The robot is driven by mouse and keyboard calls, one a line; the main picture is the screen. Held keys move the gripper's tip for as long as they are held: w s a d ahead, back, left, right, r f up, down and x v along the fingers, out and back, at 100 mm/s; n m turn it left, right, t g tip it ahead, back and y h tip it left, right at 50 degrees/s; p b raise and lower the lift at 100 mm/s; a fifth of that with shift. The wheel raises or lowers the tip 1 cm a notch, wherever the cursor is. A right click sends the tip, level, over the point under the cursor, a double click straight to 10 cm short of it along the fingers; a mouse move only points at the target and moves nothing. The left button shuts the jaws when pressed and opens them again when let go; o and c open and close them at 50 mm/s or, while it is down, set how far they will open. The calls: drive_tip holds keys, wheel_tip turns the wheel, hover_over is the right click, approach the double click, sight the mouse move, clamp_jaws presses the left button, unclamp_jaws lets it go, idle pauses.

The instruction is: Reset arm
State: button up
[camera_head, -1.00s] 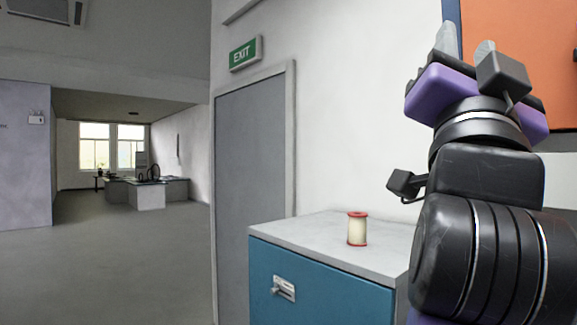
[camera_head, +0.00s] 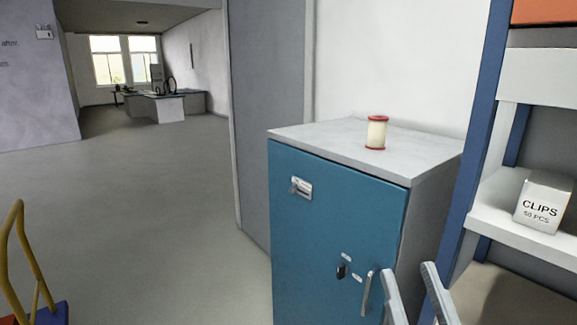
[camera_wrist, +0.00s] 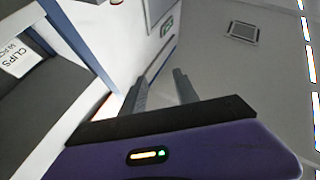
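My gripper (camera_head: 416,292) shows at the bottom of the head view as two grey fingers standing apart, in front of the lower part of the blue cabinet. In the wrist view, my gripper (camera_wrist: 160,85) is open, with two grey fingers above its purple body and nothing held between them. The rest of my arm is out of the head view.
A cream spool with red ends (camera_head: 376,133) stands upright on the blue cabinet (camera_head: 330,230). At right, a blue-framed shelf (camera_head: 525,232) holds a white clips box (camera_head: 543,202). A yellow-handled cart (camera_head: 36,270) is at lower left. The grey floor (camera_head: 150,220) between is open.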

drive_tip(key=s+d+f+m+g+h, duration=0.1)
drive_tip(key=s+f+g, duration=0.3)
drive_tip(key=s+f, duration=0.9)
drive_tip(key=s+d+f+m+g+h, duration=0.2)
drive_tip(key=s+d+f+g, duration=0.2)
drive_tip(key=s+f, duration=0.9)
drive_tip(key=shift+s+f+g, duration=0.2)
drive_tip(key=shift+s+g, duration=0.6)
drive_tip(key=shift+s, duration=0.3)
drive_tip(key=shift+d, duration=0.1)
drive_tip(key=shift+c, duration=0.5)
